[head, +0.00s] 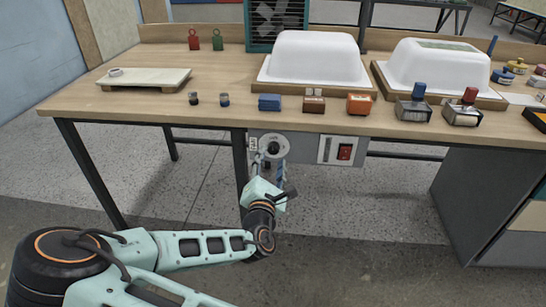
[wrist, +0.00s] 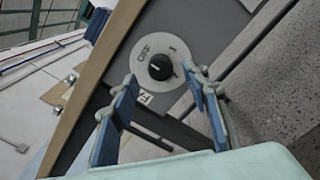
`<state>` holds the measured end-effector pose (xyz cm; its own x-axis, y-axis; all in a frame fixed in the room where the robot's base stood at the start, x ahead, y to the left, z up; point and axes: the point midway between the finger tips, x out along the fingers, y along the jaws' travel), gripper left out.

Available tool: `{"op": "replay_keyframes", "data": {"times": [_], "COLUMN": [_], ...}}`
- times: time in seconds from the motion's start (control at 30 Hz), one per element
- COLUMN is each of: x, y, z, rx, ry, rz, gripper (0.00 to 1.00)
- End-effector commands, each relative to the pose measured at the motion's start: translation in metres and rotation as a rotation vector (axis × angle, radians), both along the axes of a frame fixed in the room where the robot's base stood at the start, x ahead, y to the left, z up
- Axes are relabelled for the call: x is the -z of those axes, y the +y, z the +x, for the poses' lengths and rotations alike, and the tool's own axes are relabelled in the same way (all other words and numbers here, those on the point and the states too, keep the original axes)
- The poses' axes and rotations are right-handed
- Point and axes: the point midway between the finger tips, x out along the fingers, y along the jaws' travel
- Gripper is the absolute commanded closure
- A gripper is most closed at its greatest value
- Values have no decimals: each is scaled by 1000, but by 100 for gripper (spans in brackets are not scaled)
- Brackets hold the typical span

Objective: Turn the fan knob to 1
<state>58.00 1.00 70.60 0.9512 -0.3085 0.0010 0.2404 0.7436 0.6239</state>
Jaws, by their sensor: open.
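The fan knob (head: 272,148) is a dark round knob on a pale disc, on the grey panel under the bench's front edge. In the wrist view the black knob (wrist: 161,67) shows with OFF and other marks printed around it on the disc. A small pale mark shows on the knob; which label it points to is too small to tell. My gripper (head: 268,170) is just below and in front of the knob in the head view. In the wrist view its blue fingers (wrist: 160,74) are open, one on each side of the knob, with nothing held.
A red rocker switch (head: 344,152) sits on the same panel, right of the knob. A bench leg (head: 240,170) stands just left. The wooden bench top (head: 150,115) overhangs above, bearing white tub shells (head: 312,60), stamps and small blocks. A grey cabinet (head: 480,200) stands right.

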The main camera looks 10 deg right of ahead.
Motion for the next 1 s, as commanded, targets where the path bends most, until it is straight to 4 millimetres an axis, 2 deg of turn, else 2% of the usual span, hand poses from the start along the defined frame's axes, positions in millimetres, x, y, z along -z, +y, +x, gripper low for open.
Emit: {"op": "replay_keyframes", "data": {"times": [0.1,0.23,0.6,0.9,1.0], "x": [2,1,0,0,0], "y": [-6,-10,-11,-11,-11], "z": [17,27,32,32,32], "rx": [2,2,0,0,0], "ry": [0,1,1,1,1], "rz": [3,1,0,0,0], "gripper": [57,57,58,91,99]}}
